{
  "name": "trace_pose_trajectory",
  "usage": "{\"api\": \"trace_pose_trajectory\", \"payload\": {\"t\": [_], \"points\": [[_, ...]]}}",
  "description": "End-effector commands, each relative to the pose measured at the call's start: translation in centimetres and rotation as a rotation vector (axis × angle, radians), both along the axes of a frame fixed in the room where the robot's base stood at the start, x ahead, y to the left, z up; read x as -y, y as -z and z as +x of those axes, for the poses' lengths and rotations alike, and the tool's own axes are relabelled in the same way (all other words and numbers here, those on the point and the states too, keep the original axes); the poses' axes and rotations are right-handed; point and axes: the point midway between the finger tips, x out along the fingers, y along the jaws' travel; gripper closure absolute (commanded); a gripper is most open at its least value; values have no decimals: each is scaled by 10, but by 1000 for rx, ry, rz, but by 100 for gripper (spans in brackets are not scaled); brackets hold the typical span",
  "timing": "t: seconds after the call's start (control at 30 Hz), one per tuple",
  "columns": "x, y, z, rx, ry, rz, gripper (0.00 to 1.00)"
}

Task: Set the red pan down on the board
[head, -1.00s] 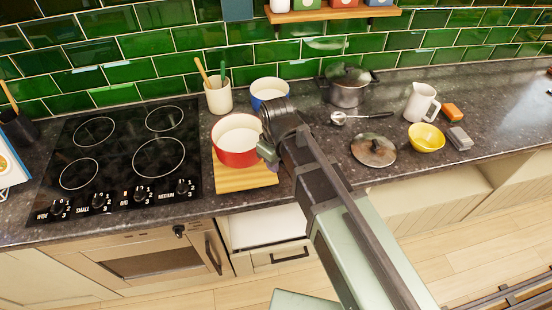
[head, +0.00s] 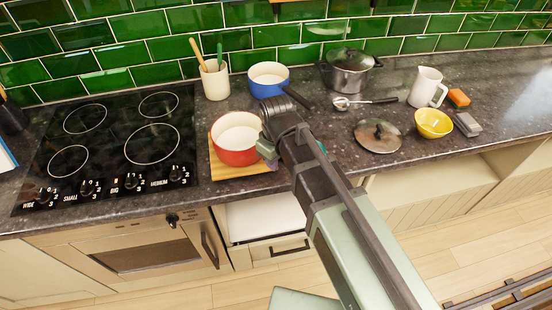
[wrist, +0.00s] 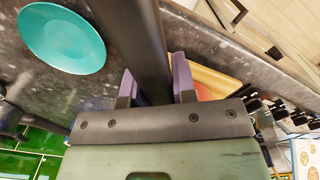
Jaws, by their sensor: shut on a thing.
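The red pan (head: 236,150), white inside, is upright and over the wooden board (head: 228,174). The board shows as a strip along the pan's front and left; I cannot tell whether the pan's base touches it. My gripper (head: 267,150) is at the pan's right side, partly hidden by my arm. In the wrist view my gripper (wrist: 155,82) is shut on the pan's dark handle (wrist: 138,35), between two purple fingers. An orange-red patch beside the right finger is cut off by the gripper, so pan and board are hard to separate there.
The black hob (head: 115,140) lies left of the board. A utensil pot (head: 215,82) and a blue pan (head: 268,80) stand behind. A lid (head: 378,136) and yellow bowl (head: 433,123) are to the right. A teal disc (wrist: 62,40) shows in the wrist view.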

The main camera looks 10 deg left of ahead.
Motion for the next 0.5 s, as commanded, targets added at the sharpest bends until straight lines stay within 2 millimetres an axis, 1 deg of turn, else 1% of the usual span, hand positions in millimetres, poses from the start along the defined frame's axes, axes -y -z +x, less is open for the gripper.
{"api": "trace_pose_trajectory", "payload": {"t": [0.43, 0.47, 0.5], "points": [[0, 5, 0, 0, 0, 1, 100], [0, 4, 0, 0, 0, 1, 70], [0, 4, 0, 0, 0, 1, 64]]}}
